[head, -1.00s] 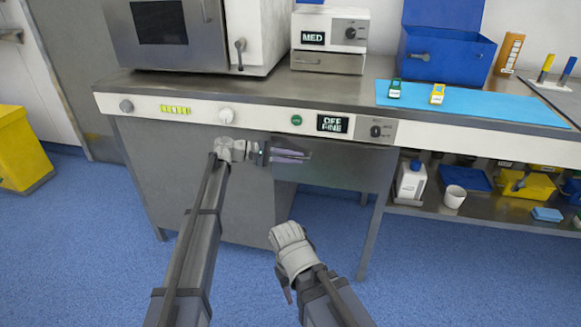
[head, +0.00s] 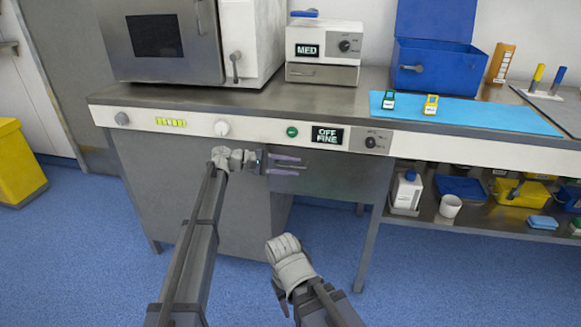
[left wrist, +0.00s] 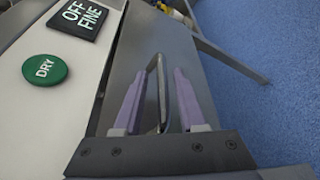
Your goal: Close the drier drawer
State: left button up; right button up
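The drier drawer has a plain grey front (head: 345,178) below the console strip, under the "OFF FINE" display (head: 326,136). A green "DRY" button (left wrist: 45,68) shows in the left wrist view. How far the drawer stands out is hard to tell. My left gripper (head: 288,165) is at the left part of the drawer front. In the left wrist view its two purple fingers (left wrist: 158,100) are apart, one on each side of the dark bar handle (left wrist: 157,85), with gaps visible. My right gripper (head: 283,295) hangs low before the counter; its fingers are not clear.
The counter (head: 250,98) carries an oven (head: 165,38), a "MED" unit (head: 323,45), a blue box (head: 430,68) and a blue mat (head: 470,112). A shelf (head: 480,226) with bottles and tubs is at the right. A yellow bin (head: 18,165) stands at the far left. Blue floor is open in front.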

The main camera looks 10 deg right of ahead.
dwell(0.4)
pick_arm(q)
jog(key=p+v, duration=0.1)
jog(key=v, duration=0.7)
jog(key=shift+p, duration=0.3)
